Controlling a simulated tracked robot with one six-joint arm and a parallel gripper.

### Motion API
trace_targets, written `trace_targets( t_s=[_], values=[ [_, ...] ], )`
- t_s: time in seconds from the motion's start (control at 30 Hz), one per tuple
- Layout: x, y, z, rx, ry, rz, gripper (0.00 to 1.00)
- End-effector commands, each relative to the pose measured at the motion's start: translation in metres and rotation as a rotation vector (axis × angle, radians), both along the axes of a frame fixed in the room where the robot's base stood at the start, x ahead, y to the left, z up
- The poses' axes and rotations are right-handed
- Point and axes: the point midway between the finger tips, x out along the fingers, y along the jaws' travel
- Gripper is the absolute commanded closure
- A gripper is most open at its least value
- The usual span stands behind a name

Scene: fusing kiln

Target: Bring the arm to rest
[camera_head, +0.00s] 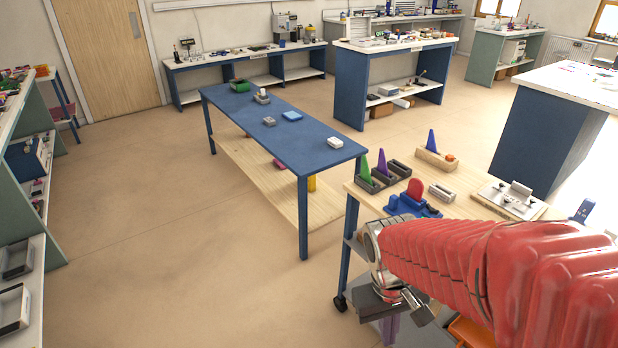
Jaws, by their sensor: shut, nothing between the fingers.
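My arm, in a red ribbed cover, reaches in from the lower right of the head view. Its grey wrist ends in my gripper (402,306), which points down beside the near edge of a wooden-topped trolley (464,188). My gripper is shut and empty. The arm hides part of the trolley's front and lower shelves, and the fingertips are hard to make out.
The trolley top carries colored wedges in dark holders (382,175), a blue fixture with a red piece (412,200) and a metal plate fixture (508,198). A long blue table (262,135) stands to its left. The floor (170,250) at left is clear.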

Motion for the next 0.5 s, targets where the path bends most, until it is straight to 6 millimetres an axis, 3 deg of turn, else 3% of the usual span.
trace_targets(
  t_s=[0.5],
  values=[
    [-0.014, 0.012, 0.072, 0.134, -0.281, -0.134, 1.00]
  ],
)
